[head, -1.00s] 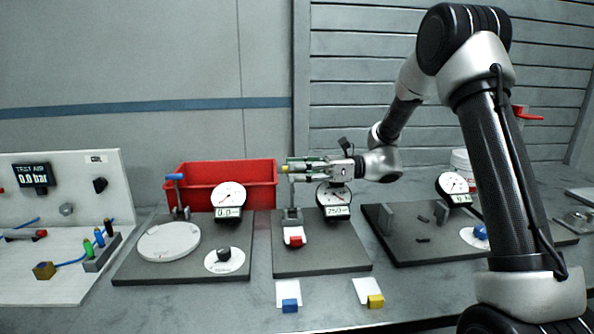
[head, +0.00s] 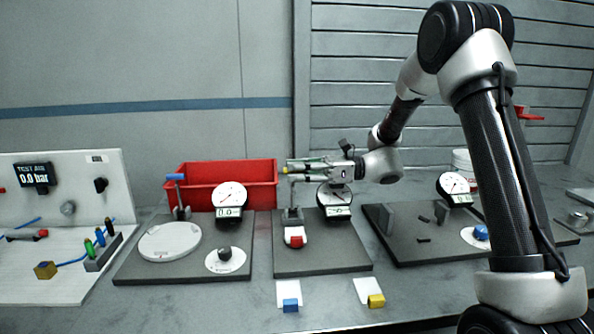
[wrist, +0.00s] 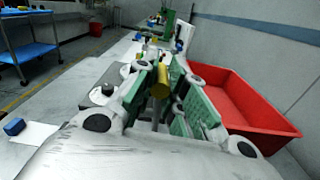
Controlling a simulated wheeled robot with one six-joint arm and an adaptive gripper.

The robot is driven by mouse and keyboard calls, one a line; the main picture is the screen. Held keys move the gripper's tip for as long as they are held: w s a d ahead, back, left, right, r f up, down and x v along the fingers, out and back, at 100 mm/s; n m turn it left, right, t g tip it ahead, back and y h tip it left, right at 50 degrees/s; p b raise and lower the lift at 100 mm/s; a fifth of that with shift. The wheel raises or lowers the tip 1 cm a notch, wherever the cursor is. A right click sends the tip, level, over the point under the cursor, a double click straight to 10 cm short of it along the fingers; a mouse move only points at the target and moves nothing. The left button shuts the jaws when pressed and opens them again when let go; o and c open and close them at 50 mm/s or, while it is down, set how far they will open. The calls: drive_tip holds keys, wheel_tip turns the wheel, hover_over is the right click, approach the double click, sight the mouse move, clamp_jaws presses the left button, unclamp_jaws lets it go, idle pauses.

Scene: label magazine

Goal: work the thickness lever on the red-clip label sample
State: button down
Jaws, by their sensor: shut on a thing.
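The red-clip label sample (head: 295,238) lies on the middle dark plate, its white label reaching back under the thickness gauge's post. The gauge dial (head: 333,195) is partly covered by my gripper, with a small display (head: 338,211) below it, too small to read surely. The yellow-ended lever (head: 285,170) sits above the post; its yellow end (wrist: 160,85) shows between the green fingers in the wrist view. My gripper (head: 303,167) is shut on the lever, reaching in from the right. The rest of the lever is mostly hidden by the fingers.
A blue-clip sample (head: 290,304) and a yellow-clip sample (head: 375,301) lie in front of the plate. A red bin (head: 222,183) stands behind. Another gauge station (head: 229,195) is to the left, and one (head: 455,187) to the right.

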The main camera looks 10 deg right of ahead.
drive_tip(key=shift+s+f+n, duration=0.95)
drive_tip(key=shift+s+n, duration=0.4)
drive_tip(key=shift+s, duration=0.1)
drive_tip(key=shift+s+f+n, duration=0.95)
drive_tip(key=shift+s+n, duration=0.45)
drive_tip(key=shift+s, duration=0.1)
drive_tip(key=shift+s+f+n, duration=0.95)
drive_tip(key=shift+s+n, duration=0.4)
drive_tip(key=shift+s, duration=0.1)
drive_tip(key=c, duration=1.4)
unclamp_jaws()
drive_tip(key=shift+w, duration=0.1)
drive_tip(key=shift+d, duration=0.15)
drive_tip(key=d, duration=0.7)
drive_tip(key=shift+d, duration=0.15)
